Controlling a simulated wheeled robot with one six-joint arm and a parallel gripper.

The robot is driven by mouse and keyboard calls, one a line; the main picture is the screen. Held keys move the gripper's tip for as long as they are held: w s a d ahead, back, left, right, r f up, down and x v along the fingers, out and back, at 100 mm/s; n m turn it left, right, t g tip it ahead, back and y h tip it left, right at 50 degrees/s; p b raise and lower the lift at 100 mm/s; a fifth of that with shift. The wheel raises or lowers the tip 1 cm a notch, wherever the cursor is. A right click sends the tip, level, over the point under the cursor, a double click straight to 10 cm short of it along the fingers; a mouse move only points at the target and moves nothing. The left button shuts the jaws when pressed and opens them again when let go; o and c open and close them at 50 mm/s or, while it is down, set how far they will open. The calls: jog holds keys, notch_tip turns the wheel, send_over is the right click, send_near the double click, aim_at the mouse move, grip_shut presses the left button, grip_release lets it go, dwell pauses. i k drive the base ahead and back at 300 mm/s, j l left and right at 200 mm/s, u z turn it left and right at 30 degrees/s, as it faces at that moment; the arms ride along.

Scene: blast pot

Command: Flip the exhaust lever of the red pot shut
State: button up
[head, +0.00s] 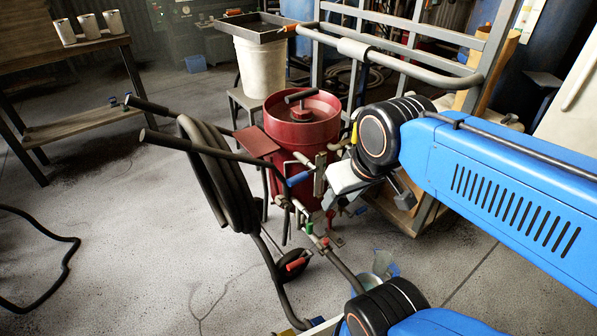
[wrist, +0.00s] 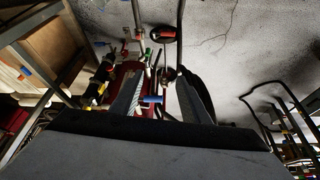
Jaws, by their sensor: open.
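The red pot (head: 288,128) stands upright in the middle of the head view, with pipes and valves on its near side. A blue-handled lever (head: 299,178) sits on this pipework; I take it for the exhaust lever, but no label is readable. In the wrist view the blue handle (wrist: 153,99) lies crosswise between the two fingers of my gripper (wrist: 157,88). My gripper is open around it, with no clear contact seen. In the head view my gripper (head: 323,186) is just right of the handle. The lever's pivot is partly hidden.
A hand cart with a coiled black hose (head: 208,170) stands in front of the pot. Lower valves have green (head: 309,228) and red (head: 295,264) handles. A white bucket (head: 259,68) stands behind. A metal rack (head: 400,50) is close behind my arm. Floor at left is mostly clear.

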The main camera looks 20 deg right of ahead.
aim_at(296, 179)
jog(key=k+j, duration=0.1)
jog(key=j, duration=0.3)
jog(key=k+j+u, duration=0.1)
jog(key=j, duration=0.3)
jog(key=k+j, duration=0.1)
jog(key=j, duration=0.3)
jog(key=k+j+u, duration=0.1)
jog(key=j, duration=0.3)
